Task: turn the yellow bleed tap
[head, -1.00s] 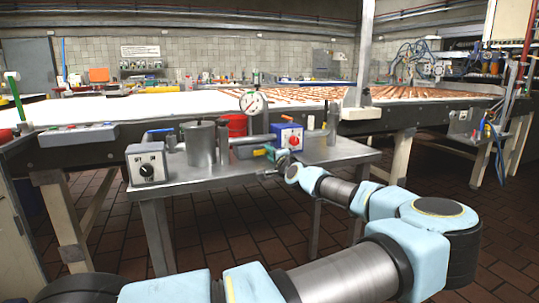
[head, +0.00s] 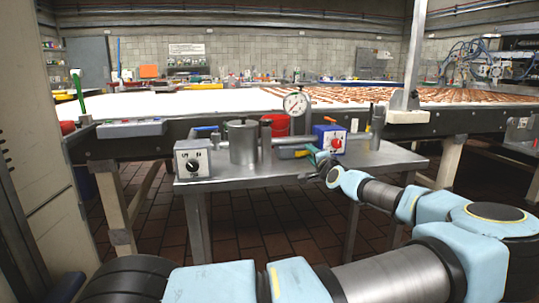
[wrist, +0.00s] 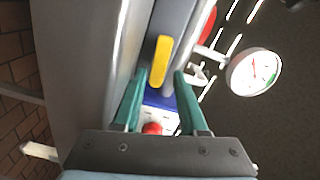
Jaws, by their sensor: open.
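The yellow bleed tap (wrist: 160,62) is a flat, rounded yellow lever on a grey pipe in the wrist view. My gripper (wrist: 159,82) is open, with one green finger on each side of the tap's near end. A gap shows beside the tap on both sides, and I cannot tell whether either finger touches it. In the head view my gripper (head: 316,158) is over the steel bench (head: 255,182), close to the pipework. The tap is mostly hidden there by the fingers.
A white dial gauge (head: 296,103) stands behind the pipework; it also shows in the wrist view (wrist: 254,73). A blue box with a red knob (head: 330,138) is close to my gripper. A steel cylinder (head: 242,142) and a grey dial box (head: 192,159) stand left.

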